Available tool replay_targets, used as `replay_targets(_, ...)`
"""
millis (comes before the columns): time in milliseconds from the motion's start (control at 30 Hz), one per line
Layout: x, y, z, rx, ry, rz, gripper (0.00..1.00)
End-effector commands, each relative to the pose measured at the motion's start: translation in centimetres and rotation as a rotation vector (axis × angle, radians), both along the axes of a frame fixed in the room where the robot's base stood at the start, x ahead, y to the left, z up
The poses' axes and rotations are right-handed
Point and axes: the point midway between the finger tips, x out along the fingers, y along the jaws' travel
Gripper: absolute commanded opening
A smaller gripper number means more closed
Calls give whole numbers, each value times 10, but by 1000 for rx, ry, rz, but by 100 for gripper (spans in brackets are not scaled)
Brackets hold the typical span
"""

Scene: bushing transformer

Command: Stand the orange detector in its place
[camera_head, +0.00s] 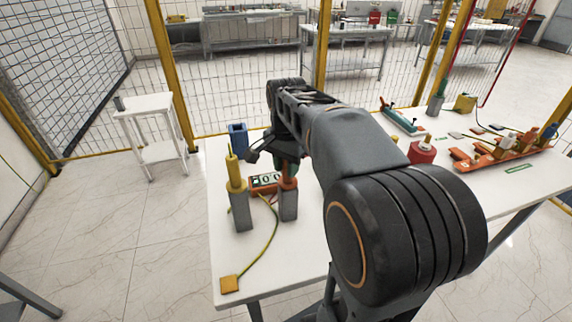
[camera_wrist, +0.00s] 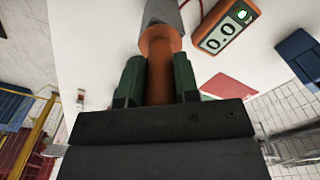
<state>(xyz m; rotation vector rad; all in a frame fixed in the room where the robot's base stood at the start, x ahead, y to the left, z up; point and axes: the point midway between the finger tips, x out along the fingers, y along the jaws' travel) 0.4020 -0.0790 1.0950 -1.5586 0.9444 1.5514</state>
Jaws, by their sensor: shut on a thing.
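The orange detector (camera_head: 287,183) is upright at the grey holder (camera_head: 288,207) on the near left of the table. In the wrist view the orange detector (camera_wrist: 158,62) lies between the green fingers of my gripper (camera_wrist: 158,78), which is shut on it. Its wider orange collar meets the end of the grey holder (camera_wrist: 166,14) there. I cannot tell how deep it sits in the holder. My arm hides part of the detector's top in the head view.
A yellow detector (camera_head: 235,180) stands in another grey holder (camera_head: 242,212) to the left. An orange meter (camera_head: 265,181) with a display lies behind, and a blue container (camera_head: 238,138) stands farther back. A cable runs to a yellow clip (camera_head: 229,284) at the front left.

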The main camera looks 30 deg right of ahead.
Motion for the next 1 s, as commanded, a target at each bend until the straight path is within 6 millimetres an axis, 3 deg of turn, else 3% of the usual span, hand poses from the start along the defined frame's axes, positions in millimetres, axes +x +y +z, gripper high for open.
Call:
replay_targets(600,0,0,-8,0,0,0,6)
replay_targets(633,0,0,-7,0,0,0,32)
replay_targets(900,0,0,-7,0,0,0,58)
replay_targets(1000,0,0,-7,0,0,0,59)
